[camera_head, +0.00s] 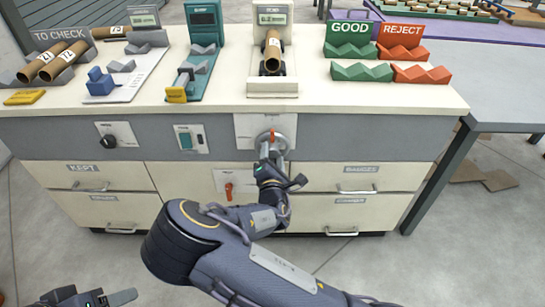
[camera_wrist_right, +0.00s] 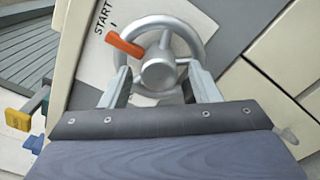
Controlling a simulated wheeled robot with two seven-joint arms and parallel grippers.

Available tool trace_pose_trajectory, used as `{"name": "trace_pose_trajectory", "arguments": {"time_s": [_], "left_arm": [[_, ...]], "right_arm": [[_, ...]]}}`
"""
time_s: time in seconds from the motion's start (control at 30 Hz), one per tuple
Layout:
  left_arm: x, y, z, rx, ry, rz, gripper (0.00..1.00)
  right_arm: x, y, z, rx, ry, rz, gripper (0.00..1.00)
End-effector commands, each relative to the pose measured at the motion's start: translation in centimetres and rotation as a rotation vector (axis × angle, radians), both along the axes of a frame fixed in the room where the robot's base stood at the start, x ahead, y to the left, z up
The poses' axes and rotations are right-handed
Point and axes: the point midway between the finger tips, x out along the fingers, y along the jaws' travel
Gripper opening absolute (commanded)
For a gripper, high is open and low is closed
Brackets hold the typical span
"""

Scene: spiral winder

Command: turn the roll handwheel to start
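The roll handwheel is a silver wheel with a round hub and an orange grip, on the grey front panel of the bench. It shows in the head view (camera_head: 282,137), partly covered by my right gripper, and large in the right wrist view (camera_wrist_right: 158,72). The orange grip (camera_wrist_right: 125,45) is at the wheel's upper left, near a small mark beside the printed word START. My right gripper (camera_wrist_right: 160,72) is open, its fingers either side of the hub at the wheel; contact is unclear. My left gripper (camera_head: 110,298) is at the lower left edge, partly cut off, away from the bench.
A black knob (camera_head: 108,141), a switch panel (camera_head: 190,138) and a red lever (camera_head: 228,191) are on the bench front. Drawers with handles lie below. Free floor lies in front.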

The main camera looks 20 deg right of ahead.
Motion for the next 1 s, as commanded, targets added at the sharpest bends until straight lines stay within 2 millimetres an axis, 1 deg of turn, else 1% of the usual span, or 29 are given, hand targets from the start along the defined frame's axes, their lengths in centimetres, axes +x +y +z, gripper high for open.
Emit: {"name": "trace_pose_trajectory", "arguments": {"time_s": [0.17, 0.27, 0.37, 0.6, 0.7, 0.83, 1.0], "left_arm": [[0.0, 0.0, 0.0, 0.000, 0.000, 0.000, 0.56], [0.0, 0.0, 0.0, 0.000, 0.000, 0.000, 0.56], [0.0, 0.0, 0.1, 0.000, 0.000, 0.000, 0.56], [0.0, 0.0, 0.2, 0.000, 0.000, 0.000, 0.56], [0.0, 0.0, 0.2, 0.000, 0.000, 0.000, 0.56], [0.0, 0.0, 0.2, 0.000, 0.000, 0.000, 0.56], [0.0, 0.0, 0.2, 0.000, 0.000, 0.000, 0.56]], "right_arm": [[0.0, 0.0, 0.0, 0.002, -0.001, 0.001, 0.56], [-0.4, 0.3, 0.0, 0.002, -0.002, 0.002, 0.56], [-1.7, 0.6, 0.0, 0.001, 0.001, 0.002, 0.56], [-5.7, 1.8, 0.0, -0.001, 0.001, 0.003, 0.56], [-6.8, 2.1, 0.0, -0.001, 0.001, 0.002, 0.56], [-7.5, 2.2, 0.0, 0.000, -0.001, 0.001, 0.56], [-7.5, 2.2, 0.0, 0.000, -0.001, 0.001, 0.56]]}}
